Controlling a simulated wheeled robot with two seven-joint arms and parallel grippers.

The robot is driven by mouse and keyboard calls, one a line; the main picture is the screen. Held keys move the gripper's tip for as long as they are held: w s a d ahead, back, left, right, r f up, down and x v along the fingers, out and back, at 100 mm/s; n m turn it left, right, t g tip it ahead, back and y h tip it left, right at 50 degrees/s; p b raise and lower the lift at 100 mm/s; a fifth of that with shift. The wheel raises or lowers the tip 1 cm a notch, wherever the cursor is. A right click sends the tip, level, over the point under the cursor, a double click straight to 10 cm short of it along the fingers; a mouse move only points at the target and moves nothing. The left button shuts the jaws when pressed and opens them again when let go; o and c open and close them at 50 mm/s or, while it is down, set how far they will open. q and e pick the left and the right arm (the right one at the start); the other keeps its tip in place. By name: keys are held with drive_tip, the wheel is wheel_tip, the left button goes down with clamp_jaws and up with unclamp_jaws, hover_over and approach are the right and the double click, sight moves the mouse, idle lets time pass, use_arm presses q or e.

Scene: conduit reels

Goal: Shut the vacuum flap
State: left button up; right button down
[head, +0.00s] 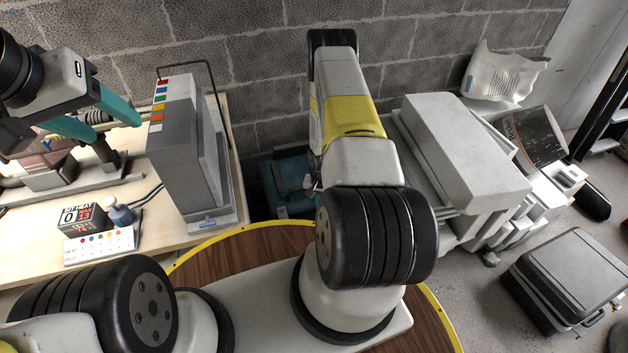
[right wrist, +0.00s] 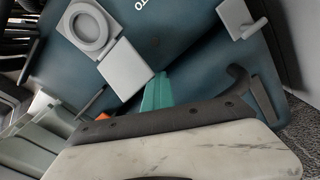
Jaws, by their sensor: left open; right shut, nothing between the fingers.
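The vacuum is a dark teal body (right wrist: 190,45) filling much of the right wrist view. A square grey flap (right wrist: 125,68) stands open beside the port. My right gripper (right wrist: 157,92) is shut and empty, its green fingers just below and right of the flap; I cannot tell whether they touch it. In the head view, part of a teal body (head: 290,183) shows behind my right arm, which hides the right gripper. My left gripper (head: 118,131) is open and empty over the workbench at left.
Large white boxes (head: 465,140) stand right of my right arm. A grey case (head: 570,275) lies on the floor at right.

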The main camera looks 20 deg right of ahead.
drive_tip(key=shift+g, duration=0.4)
drive_tip(key=shift+s+f, duration=0.2)
drive_tip(key=shift+s, duration=0.9)
drive_tip(key=shift+s+f, duration=0.15)
drive_tip(key=shift+s, duration=1)
drive_tip(key=shift+s+f, duration=0.2)
drive_tip(key=shift+s, duration=0.9)
drive_tip(key=shift+s+a, duration=0.2)
drive_tip(key=shift+s, duration=1.6)
drive_tip(key=shift+a+r, duration=0.1)
drive_tip(key=shift+w+r, duration=0.25)
drive_tip(key=shift+r, duration=0.8)
drive_tip(key=shift+w+r, duration=0.25)
drive_tip(key=shift+r, duration=0.8)
drive_tip(key=shift+w+r, duration=0.3)
drive_tip(key=shift+r, duration=0.55)
drive_tip(key=shift+w+r, duration=0.35)
drive_tip(key=shift+r, duration=0.45)
drive_tip(key=shift+w+r, duration=0.3)
drive_tip(key=shift+r, duration=0.55)
